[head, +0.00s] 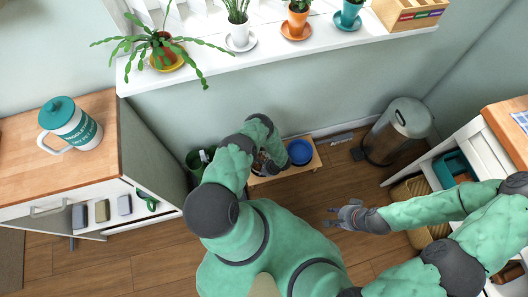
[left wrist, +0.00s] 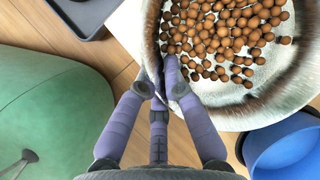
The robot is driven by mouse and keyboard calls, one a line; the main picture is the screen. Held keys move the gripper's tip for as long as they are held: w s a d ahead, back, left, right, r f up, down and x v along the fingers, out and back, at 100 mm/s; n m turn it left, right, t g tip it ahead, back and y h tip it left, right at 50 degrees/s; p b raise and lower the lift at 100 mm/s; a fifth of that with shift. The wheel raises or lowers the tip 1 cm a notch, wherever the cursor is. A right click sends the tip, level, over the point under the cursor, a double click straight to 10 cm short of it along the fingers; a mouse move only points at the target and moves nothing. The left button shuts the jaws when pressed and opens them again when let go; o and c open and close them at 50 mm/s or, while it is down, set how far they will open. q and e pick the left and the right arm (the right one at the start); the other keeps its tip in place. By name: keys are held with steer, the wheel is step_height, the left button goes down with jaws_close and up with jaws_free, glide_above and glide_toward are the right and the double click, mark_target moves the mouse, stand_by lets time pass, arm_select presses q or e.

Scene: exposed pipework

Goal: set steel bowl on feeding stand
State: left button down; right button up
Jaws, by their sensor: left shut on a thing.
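The steel bowl (left wrist: 275,100), full of brown kibble, fills the upper right of the left wrist view. My left gripper (left wrist: 160,80) is shut on its near-left rim. In the head view my left gripper (head: 258,160) is down at the low wooden feeding stand (head: 316,163), and my arm hides most of the bowl. The bowl is over the stand's left part; I cannot tell whether it rests there. A blue bowl (head: 300,151) sits at the stand's right side and also shows in the left wrist view (left wrist: 285,150). My right gripper (head: 338,214) is open and empty above the floor.
A dark green container (head: 195,160) stands left of the stand, by the cabinet. A metal bin (head: 398,130) stands to the right against the wall. A windowsill with potted plants (head: 165,50) runs above. The floor in front of the stand is clear.

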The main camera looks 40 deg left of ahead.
arm_select(q)
steer(key=shift+w+f, duration=0.2)
steer(key=shift+f, duration=0.05)
steer(key=f+b, duration=0.1)
steer(key=f, duration=0.1)
steer(key=f+b, duration=0.1)
steer(key=shift+w+f+b, duration=0.25)
steer(key=shift+b, duration=0.05)
steer(key=shift+r, duration=0.1)
steer(key=c, duration=1.7)
jaws_free()
steer(key=shift+o, duration=0.2)
steer(key=p+v, duration=0.5)
steer(key=v, duration=0.7)
